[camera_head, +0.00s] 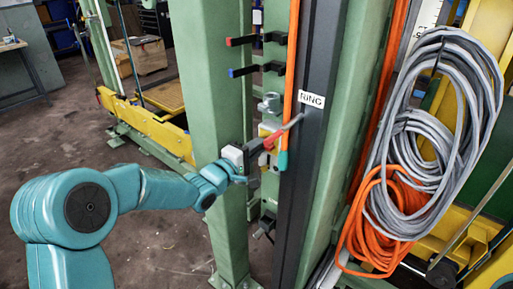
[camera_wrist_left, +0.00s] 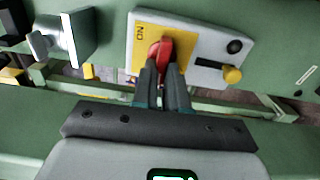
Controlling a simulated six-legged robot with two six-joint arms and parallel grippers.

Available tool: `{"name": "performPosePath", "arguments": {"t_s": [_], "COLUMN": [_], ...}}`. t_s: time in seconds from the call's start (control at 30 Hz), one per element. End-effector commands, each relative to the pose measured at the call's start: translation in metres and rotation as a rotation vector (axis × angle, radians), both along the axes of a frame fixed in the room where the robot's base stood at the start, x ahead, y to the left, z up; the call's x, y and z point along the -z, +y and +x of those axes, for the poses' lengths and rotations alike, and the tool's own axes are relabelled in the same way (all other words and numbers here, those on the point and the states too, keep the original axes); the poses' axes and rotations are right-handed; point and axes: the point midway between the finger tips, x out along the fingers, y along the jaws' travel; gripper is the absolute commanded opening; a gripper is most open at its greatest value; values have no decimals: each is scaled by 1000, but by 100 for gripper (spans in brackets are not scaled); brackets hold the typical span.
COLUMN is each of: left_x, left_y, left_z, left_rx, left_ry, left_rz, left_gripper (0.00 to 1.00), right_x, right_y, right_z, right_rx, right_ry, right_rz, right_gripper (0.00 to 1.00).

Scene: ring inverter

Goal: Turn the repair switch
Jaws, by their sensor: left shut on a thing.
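The repair switch is a red knob (camera_wrist_left: 162,50) on a yellow and grey plate (camera_wrist_left: 205,65) in the left wrist view. The plate has the letters "NO" on its yellow part, upside down in this view. My left gripper (camera_wrist_left: 162,68) is shut on the red knob, its two dark fingers on either side of it. In the head view my left gripper (camera_head: 270,143) reaches the plate's place on the green post from the left. The red there (camera_head: 273,138) is small and partly hidden by the gripper. My right gripper is not in view.
A black strip labelled "RING" (camera_head: 312,99) and an orange cable (camera_head: 291,60) run down just right of the gripper. Grey (camera_head: 455,90) and orange (camera_head: 385,225) coiled cables hang further right. A yellow knob (camera_wrist_left: 232,74) sits beside the red one. Green posts (camera_head: 210,80) stand close.

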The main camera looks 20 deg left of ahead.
Motion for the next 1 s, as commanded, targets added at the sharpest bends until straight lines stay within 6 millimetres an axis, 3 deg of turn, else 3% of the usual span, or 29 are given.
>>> {"name": "performPosePath", "arguments": {"t_s": [0.1, 0.13, 0.2, 0.5, 0.63, 1.0], "left_x": [2, 2, 2, 1, 1, 1], "left_y": [2, 2, 2, 1, 6, 38], "left_z": [0, 0, 0, -1, -11, -99], "left_rx": [-5, -5, -4, -2, -3, -7], "left_ry": [6, 6, 5, 2, 2, 1], "left_rz": [-3, -3, -2, 0, 0, -1], "left_gripper": [0, 16, 38, 38, 38, 38], "right_x": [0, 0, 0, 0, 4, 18], "right_y": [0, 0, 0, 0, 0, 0], "right_z": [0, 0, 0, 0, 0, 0], "right_rx": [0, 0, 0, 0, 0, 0], "right_ry": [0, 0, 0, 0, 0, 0], "right_rz": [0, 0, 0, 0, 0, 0], "right_gripper": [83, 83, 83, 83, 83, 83]}}
